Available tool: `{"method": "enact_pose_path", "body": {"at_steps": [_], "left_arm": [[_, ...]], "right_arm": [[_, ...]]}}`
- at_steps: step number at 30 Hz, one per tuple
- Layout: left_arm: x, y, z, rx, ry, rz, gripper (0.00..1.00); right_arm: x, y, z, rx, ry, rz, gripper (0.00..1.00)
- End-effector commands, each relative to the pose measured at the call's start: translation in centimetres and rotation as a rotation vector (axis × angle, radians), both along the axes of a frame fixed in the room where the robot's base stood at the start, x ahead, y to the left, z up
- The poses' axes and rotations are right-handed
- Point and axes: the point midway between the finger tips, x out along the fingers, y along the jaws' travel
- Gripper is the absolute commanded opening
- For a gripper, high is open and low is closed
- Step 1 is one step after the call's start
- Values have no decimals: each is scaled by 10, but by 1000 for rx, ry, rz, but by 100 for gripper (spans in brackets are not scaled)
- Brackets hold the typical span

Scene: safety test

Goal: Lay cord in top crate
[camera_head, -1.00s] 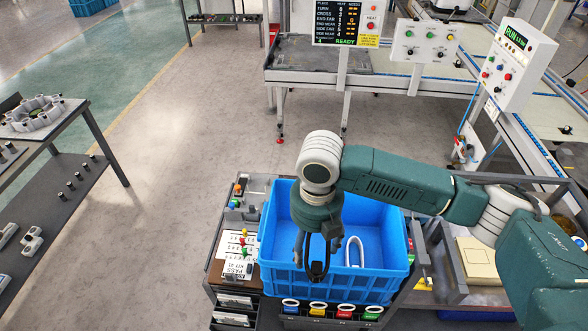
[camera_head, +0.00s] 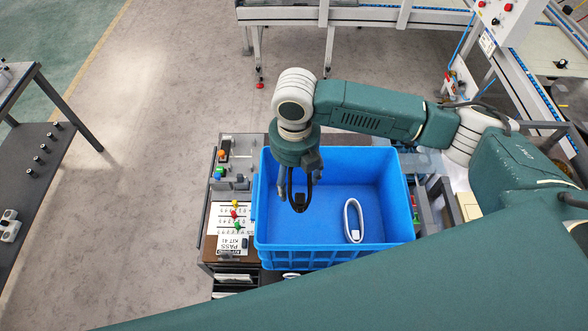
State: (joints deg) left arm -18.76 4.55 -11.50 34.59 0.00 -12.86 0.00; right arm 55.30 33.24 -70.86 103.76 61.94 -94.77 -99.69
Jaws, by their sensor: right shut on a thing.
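The blue crate (camera_head: 335,259) stands open on a cart. A white looped cord (camera_head: 350,222) lies on its floor, right of the middle. My right gripper (camera_head: 298,184) points down over the left part of the crate. It is shut on a dark cord (camera_head: 299,203), which hangs below the fingers as a narrow loop. I cannot tell whether the dark cord touches the crate floor. The fingers partly hide it. My left gripper is out of view.
Left of the crate, the cart top holds a white card (camera_head: 228,244), coloured pegs (camera_head: 235,214) and small parts. A metal-framed rack stands close on the right. My own green arm link covers the lower right. The crate floor between the two cords is clear.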

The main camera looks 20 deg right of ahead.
Motion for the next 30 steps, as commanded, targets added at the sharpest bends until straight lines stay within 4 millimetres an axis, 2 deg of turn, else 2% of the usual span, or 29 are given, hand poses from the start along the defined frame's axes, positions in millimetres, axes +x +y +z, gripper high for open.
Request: {"method": "enact_pose_path", "body": {"at_steps": [7,10,13,15,21,30], "left_arm": [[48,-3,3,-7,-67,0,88],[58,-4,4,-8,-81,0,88],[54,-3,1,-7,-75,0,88],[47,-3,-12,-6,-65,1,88],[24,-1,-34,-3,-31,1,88],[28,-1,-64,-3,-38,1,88]], "right_arm": [[-1,0,-26,-2,2,-1,36],[0,0,-36,-1,1,-1,36],[-1,0,-47,-2,2,0,36],[0,0,-58,-1,-1,1,36],[0,0,-78,-1,-1,0,36],[0,-1,-106,-2,-2,0,36]]}}
